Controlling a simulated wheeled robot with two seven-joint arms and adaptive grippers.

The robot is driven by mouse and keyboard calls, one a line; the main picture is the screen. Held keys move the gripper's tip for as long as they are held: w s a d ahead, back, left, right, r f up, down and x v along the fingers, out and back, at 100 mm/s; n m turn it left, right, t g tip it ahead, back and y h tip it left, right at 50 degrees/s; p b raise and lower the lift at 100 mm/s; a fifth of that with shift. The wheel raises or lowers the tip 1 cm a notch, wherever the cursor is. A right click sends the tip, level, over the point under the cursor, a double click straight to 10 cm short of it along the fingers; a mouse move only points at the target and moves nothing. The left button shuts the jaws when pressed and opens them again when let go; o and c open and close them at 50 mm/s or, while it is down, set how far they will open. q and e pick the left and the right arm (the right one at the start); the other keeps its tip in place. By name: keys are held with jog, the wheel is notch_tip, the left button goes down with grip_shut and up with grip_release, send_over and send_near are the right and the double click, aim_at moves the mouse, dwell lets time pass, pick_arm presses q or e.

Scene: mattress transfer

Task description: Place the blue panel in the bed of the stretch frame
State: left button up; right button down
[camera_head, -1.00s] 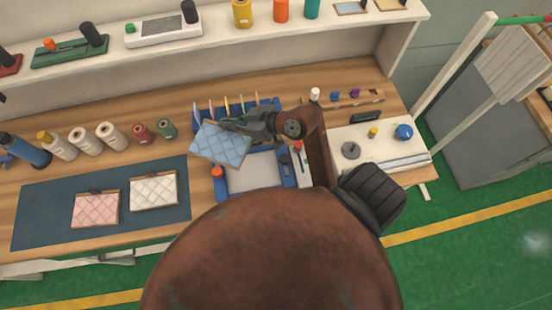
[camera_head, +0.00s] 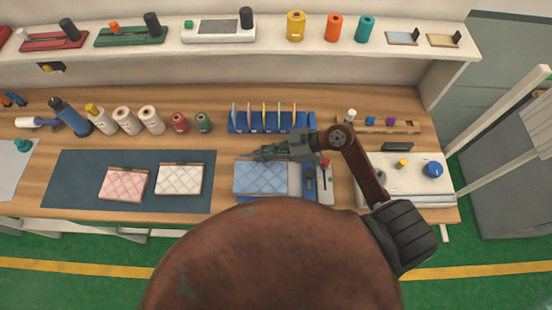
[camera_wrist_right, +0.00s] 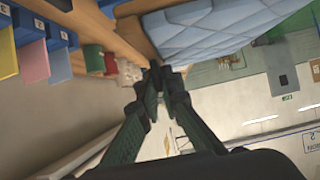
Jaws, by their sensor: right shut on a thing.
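The blue panel (camera_head: 262,178) is a quilted light-blue pad on a wooden strip, seen over the stretch frame (camera_head: 310,182). The frame is blue, and a strip of its grey bed (camera_head: 295,178) shows right of the panel; the rest is covered. My right gripper (camera_head: 259,154) reaches in from the right at the panel's far edge, shut on it. In the right wrist view its fingertips (camera_wrist_right: 160,79) meet at the panel's wooden edge, with the blue quilting (camera_wrist_right: 220,28) beyond. I cannot tell whether the panel touches the bed. My left gripper is out of view.
A pink panel (camera_head: 124,184) and a white panel (camera_head: 179,179) lie on a dark mat (camera_head: 78,165) to the left. A blue rack (camera_head: 270,122) with several coloured cards stands behind the frame. A white-topped station (camera_head: 415,168) stands right, under my arm.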

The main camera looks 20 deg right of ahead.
jog(key=d+f, duration=0.2)
jog(key=f, duration=0.1)
jog(key=w+d+f, duration=0.1)
jog(key=d+f, duration=0.1)
jog(key=f, duration=0.1)
jog(key=d+f+b, duration=0.1)
jog(key=d+f, duration=0.1)
jog(key=f, duration=0.1)
jog(key=shift+w+d, duration=0.1)
jog(key=shift+w, duration=0.25)
jog(key=shift+f, duration=0.25)
jog(key=shift+f, duration=0.1)
jog(key=shift+f, duration=0.35)
jog(key=shift+f, duration=0.15)
jog(key=c, duration=2.1)
grip_release()
